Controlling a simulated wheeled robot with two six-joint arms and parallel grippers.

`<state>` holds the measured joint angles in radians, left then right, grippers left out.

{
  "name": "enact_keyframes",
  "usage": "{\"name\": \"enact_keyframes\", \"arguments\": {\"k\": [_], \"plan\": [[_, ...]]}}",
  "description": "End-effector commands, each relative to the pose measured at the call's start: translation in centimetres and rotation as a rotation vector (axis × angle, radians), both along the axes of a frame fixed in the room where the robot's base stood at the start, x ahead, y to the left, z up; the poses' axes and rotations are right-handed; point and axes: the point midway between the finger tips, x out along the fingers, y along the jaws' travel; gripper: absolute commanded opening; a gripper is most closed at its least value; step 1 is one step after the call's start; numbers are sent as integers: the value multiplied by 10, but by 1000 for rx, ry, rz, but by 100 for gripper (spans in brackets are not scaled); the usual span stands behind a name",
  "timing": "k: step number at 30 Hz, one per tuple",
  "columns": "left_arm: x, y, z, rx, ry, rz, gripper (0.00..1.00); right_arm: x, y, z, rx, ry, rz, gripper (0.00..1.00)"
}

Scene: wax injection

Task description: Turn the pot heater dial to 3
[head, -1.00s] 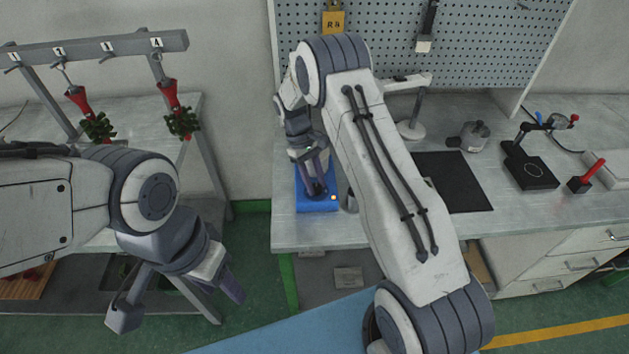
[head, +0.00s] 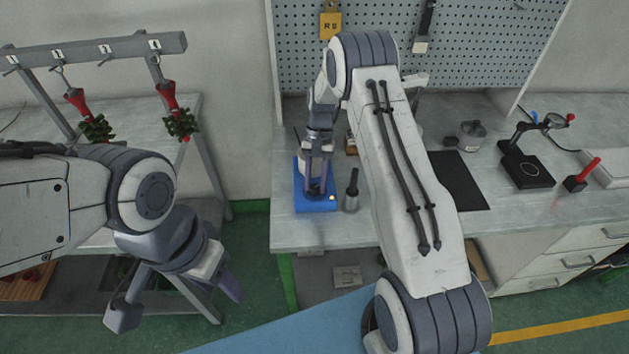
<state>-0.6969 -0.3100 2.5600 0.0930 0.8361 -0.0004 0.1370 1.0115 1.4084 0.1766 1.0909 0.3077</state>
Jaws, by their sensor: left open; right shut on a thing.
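The pot heater is a blue box (head: 305,204) on the workbench near its left front edge, with a small glowing orange light at its front right corner. A grey pot stands on it, mostly hidden behind my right gripper. My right gripper (head: 317,188) points down at the front of the blue heater and is shut on its dial, which the fingers hide; I cannot read the dial's number. My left gripper (head: 180,308) is open and empty, low at the left in front of the benches, far from the heater.
A small dark-handled metal tool (head: 351,190) stands just right of the heater. A black mat (head: 458,182), a metal pot (head: 472,135), a black stand (head: 527,170) and a red-handled block (head: 582,177) lie further right. A rack (head: 95,48) with red-and-green pieces stands at left.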

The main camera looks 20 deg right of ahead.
Motion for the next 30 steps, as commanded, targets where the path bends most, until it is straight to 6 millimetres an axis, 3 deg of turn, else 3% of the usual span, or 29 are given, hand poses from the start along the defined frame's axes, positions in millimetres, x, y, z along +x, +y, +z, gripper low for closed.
{"name": "enact_keyframes", "arguments": {"k": [15, 30], "plan": [[0, 0, 7, 0, 0, 0, 50, -1, -2, 1, 0, -3, -406, 0], [0, 0, 8, 0, 0, 0, 50, -2, -2, 0, -1, -4, -527, 0]]}}
